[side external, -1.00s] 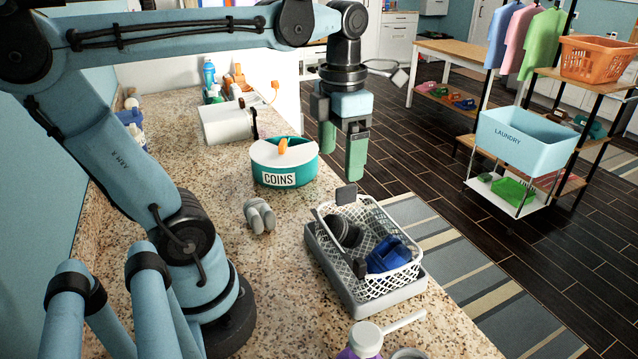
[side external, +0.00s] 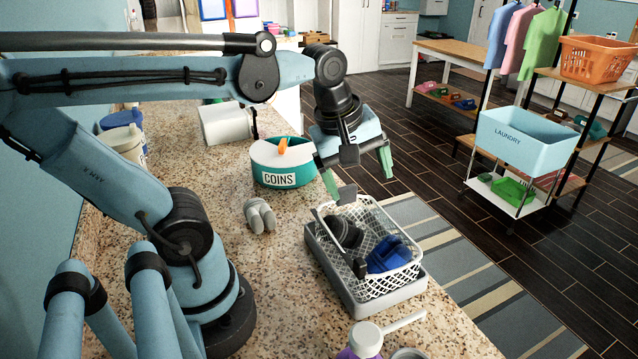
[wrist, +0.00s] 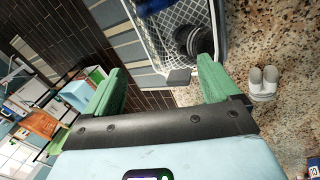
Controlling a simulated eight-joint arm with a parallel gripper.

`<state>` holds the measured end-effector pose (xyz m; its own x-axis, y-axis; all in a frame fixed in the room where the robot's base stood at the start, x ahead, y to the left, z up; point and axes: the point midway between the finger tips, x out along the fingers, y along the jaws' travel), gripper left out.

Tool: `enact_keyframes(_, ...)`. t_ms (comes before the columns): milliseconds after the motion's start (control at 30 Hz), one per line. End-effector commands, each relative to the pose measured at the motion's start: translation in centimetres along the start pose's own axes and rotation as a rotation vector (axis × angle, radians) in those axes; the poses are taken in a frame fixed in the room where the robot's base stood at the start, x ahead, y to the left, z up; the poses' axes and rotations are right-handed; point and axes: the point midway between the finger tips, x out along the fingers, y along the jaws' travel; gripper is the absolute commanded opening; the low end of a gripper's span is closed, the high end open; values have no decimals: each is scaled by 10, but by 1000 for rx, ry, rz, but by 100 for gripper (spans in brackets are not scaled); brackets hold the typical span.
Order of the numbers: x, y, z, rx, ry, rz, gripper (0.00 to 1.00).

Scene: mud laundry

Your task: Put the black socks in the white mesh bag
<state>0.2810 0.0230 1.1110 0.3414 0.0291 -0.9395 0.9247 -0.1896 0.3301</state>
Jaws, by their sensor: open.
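The white mesh bag (side external: 399,277) stands open like a basket in a grey tray (side external: 388,303) at the counter's right edge. The black socks (side external: 345,232), a dark rolled bundle, lie inside its left part, beside a blue bundle (side external: 388,255). The wrist view also shows the black socks (wrist: 190,40) and the mesh bag (wrist: 158,48), partly cut off at the top. My gripper (side external: 357,170) is open and tilted above the far end of the bag. Its green fingers (wrist: 160,75) are spread wide, with nothing between them.
Grey socks (side external: 260,215) lie on the counter left of the bag. A teal COINS tin (side external: 283,164) stands behind them. The counter between the grey socks and the tray is clear.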

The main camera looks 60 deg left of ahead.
Motion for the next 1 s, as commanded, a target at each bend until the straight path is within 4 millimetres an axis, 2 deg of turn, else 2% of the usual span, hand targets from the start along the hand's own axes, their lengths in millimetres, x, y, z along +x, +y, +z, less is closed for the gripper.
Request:
enact_keyframes(300,21,1,16,841,89,151,89)
enact_keyframes(500,29,1,22,1222,170,200,89)
enact_keyframes(700,32,2,25,1364,207,213,89)
enact_keyframes(1000,32,2,25,1369,208,212,89)
